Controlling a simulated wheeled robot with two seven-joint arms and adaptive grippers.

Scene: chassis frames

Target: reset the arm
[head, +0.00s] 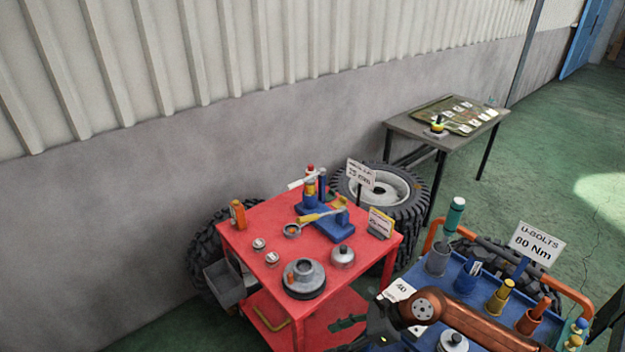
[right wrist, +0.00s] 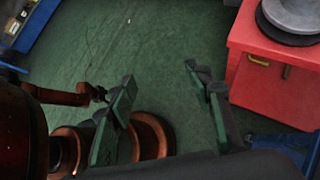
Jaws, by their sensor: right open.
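My right gripper (head: 341,336) comes in from the lower right in the head view, its arm copper-coloured and its fingers dark with green pads. It hangs in front of the red cart's (head: 335,305) right side and by the blue cart's (head: 404,268) left end. In the right wrist view the two fingers of my right gripper (right wrist: 158,78) are spread apart. Only green floor (right wrist: 150,45) shows between them, so it is open and empty. My left gripper does not show in the head view. Copper-coloured links of mine show at left in the right wrist view.
The red cart carries a round metal hub part (head: 304,276), a blue fixture (head: 326,222) and a torque wrench (head: 318,217). The blue cart holds several cups and a U-BOLTS 80 Nm sign (head: 537,243). Tyres (head: 400,190) and a grey table (head: 400,124) stand behind.

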